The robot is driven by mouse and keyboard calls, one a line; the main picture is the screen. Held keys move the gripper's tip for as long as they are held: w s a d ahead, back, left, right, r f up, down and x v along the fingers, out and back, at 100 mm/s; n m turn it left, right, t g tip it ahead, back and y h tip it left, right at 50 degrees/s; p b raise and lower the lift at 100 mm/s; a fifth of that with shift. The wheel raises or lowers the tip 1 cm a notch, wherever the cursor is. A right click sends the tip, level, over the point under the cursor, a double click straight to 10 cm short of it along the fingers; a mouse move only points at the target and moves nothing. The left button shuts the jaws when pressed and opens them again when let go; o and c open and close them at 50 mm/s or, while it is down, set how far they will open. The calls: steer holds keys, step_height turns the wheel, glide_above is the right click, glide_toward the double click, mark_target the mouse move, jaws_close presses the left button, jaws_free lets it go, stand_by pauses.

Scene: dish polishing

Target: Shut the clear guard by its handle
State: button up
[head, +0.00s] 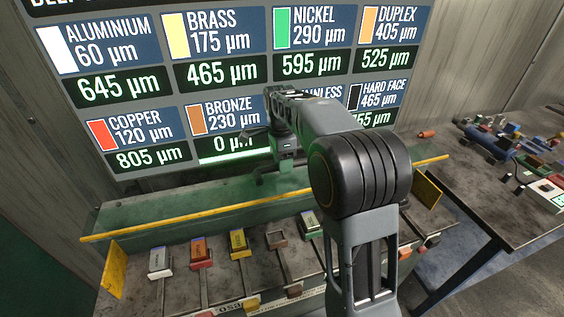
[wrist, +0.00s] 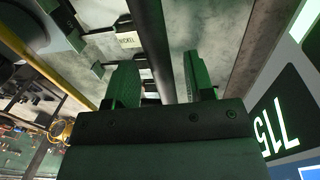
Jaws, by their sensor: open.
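The clear guard (head: 180,212) is a green-tinted see-through panel along the back of the bench, with a yellow strip (head: 200,216) along its lower edge. It stands raised, leaving the bench front uncovered. My gripper (head: 278,168) is at the guard's upper middle, partly hidden by my arm. In the wrist view my gripper (wrist: 161,82) is open. A dark round bar (wrist: 150,35), which looks like the guard's handle, runs down the picture between the two fingers. Gaps show on both sides of it. Its lower end is hidden behind the gripper body.
The bench (head: 140,285) holds several small coloured blocks in a row, with yellow plates at its left (head: 112,270) and right (head: 428,190) ends. A large display board (head: 240,60) stands close behind my gripper. A cluttered table (head: 500,200) is at the right.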

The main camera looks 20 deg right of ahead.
steer(key=shift+f, duration=0.1)
jaws_close()
stand_by(0.5)
